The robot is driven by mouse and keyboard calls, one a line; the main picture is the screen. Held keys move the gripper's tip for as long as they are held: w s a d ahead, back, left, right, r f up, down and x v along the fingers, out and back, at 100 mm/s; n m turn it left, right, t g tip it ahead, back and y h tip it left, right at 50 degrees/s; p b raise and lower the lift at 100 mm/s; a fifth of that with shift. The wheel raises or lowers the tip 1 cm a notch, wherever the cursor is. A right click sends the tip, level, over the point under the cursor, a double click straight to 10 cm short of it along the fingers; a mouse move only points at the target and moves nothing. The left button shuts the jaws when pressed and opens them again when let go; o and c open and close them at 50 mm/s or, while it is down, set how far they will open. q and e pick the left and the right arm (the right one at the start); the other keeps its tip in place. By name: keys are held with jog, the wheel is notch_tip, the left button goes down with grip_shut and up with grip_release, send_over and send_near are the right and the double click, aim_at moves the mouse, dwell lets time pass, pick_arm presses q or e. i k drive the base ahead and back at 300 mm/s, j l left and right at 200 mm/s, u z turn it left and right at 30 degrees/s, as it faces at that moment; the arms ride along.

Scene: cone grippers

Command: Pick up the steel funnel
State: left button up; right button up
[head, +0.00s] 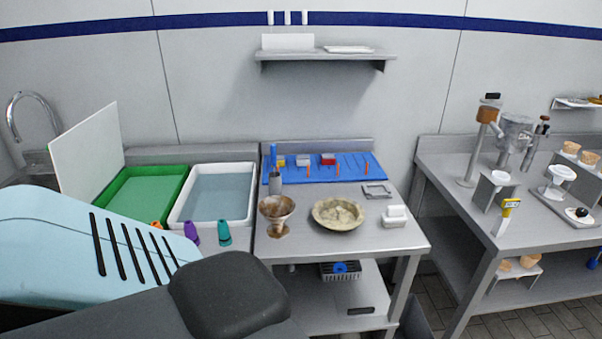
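A funnel-shaped vessel (277,207) with a mottled brown and grey surface stands on the middle steel table, wide mouth up, near the table's left edge. It is the most funnel-like thing in view, but I cannot tell whether it is steel. A round brownish base shows under it. My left arm comes in from the lower left, with a light blue shell and a dark link, in front of the table's left side. Neither gripper shows, so I cannot see what they hold.
A tan bowl (338,213) stands right of the funnel. A white basin (249,215) and green tray (135,202) lie left. A white block (395,215) is at right. Another bench (540,232) stands further right.

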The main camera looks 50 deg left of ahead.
aim_at(277, 209)
jog(key=i+l+u, duration=0.1)
jog(key=l, duration=0.3)
jog(key=i+u, duration=0.1)
jog(key=u, duration=1.15)
